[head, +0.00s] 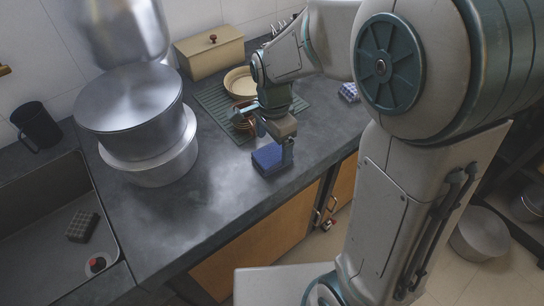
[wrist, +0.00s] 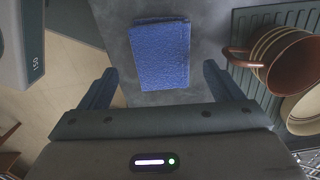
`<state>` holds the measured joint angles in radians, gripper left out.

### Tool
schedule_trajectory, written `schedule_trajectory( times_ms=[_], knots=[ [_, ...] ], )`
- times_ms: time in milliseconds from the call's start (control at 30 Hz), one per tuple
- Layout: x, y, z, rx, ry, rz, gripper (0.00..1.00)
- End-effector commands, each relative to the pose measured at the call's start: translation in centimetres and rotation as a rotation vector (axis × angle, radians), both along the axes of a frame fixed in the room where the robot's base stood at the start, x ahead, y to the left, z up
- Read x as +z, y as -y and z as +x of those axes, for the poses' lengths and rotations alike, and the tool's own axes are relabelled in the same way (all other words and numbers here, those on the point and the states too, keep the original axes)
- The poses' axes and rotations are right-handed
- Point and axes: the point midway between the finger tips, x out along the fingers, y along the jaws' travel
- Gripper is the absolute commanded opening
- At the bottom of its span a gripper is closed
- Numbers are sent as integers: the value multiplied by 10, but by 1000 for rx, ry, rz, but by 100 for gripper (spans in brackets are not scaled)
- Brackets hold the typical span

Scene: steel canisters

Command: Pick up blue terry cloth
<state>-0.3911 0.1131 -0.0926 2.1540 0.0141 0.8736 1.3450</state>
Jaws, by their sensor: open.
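The blue terry cloth (head: 267,161) lies folded on the dark countertop near its front edge. In the wrist view the cloth (wrist: 160,54) is a flat folded rectangle, lying beyond my fingertips and roughly between their lines. My gripper (wrist: 154,78) is open and empty, with one finger on each side. In the head view my gripper (head: 276,146) hangs just above or beside the cloth and hides part of it. I cannot tell the exact height gap.
A green ribbed drying mat (head: 217,101) holds a brown striped mug (wrist: 284,57) and a bowl (head: 240,82), close right of my gripper in the wrist view. Large steel pots (head: 150,160) stand left. A beige box (head: 210,53) stands behind. Counter left of the cloth is clear.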

Motion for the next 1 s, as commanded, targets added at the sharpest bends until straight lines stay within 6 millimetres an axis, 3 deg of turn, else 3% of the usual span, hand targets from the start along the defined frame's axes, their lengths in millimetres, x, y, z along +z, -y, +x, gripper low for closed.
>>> schedule_trajectory(
  times_ms=[300, 567, 767, 1000],
  knots=[
    [-44, -3, 2, 0, -4, -1, 86],
    [-46, -3, 2, 0, -1, 0, 86],
    [-46, -3, 2, 0, -1, 0, 38],
    [-46, -3, 2, 0, -1, 0, 38]
  ],
)
